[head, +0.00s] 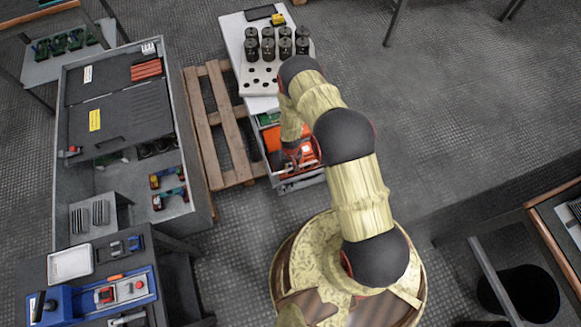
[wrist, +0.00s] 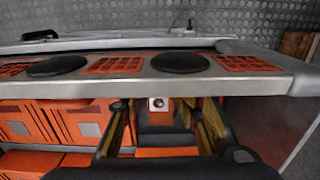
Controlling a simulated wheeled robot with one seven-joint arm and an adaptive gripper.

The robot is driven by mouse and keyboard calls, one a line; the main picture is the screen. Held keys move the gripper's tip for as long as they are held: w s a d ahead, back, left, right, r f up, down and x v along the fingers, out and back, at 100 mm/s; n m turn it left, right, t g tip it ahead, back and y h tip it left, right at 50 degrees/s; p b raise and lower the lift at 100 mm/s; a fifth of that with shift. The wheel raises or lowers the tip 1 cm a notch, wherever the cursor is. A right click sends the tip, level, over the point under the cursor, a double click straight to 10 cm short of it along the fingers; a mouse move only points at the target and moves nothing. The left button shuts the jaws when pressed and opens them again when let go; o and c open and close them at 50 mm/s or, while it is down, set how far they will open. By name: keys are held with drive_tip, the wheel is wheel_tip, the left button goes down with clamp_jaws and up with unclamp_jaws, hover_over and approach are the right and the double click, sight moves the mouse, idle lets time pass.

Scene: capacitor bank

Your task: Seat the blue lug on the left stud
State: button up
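My gripper (wrist: 162,120) shows in the wrist view, its two fingers spread apart with a gap between them. In the gap and behind it are a dark and orange body and a small white square plate (wrist: 158,103) with a round dark centre. I cannot tell whether the fingers touch any of it. In the head view my gripper (head: 303,155) is over the orange-filled lower part of the central unit, partly covered by my arm. I cannot pick out the blue lug or the left stud for certain in either view.
A grey ledge (wrist: 130,90) with black discs and orange grilles crosses just ahead. Black cylinders (head: 285,40) stand on the central unit. A wooden pallet (head: 222,120) lies beside it. A grey cabinet (head: 60,150) and a blue fixture (head: 62,302) are left. Right floor is mostly clear.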

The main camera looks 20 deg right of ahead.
drive_tip(key=shift+s+f, duration=0.3)
drive_tip(key=shift+s, duration=0.65)
drive_tip(key=r, duration=0.2)
drive_tip(key=w+r, duration=0.1)
drive_tip(key=r, duration=0.5)
drive_tip(key=shift+w, duration=0.25)
drive_tip(key=shift+r, duration=0.25)
drive_tip(key=shift+w, duration=0.1)
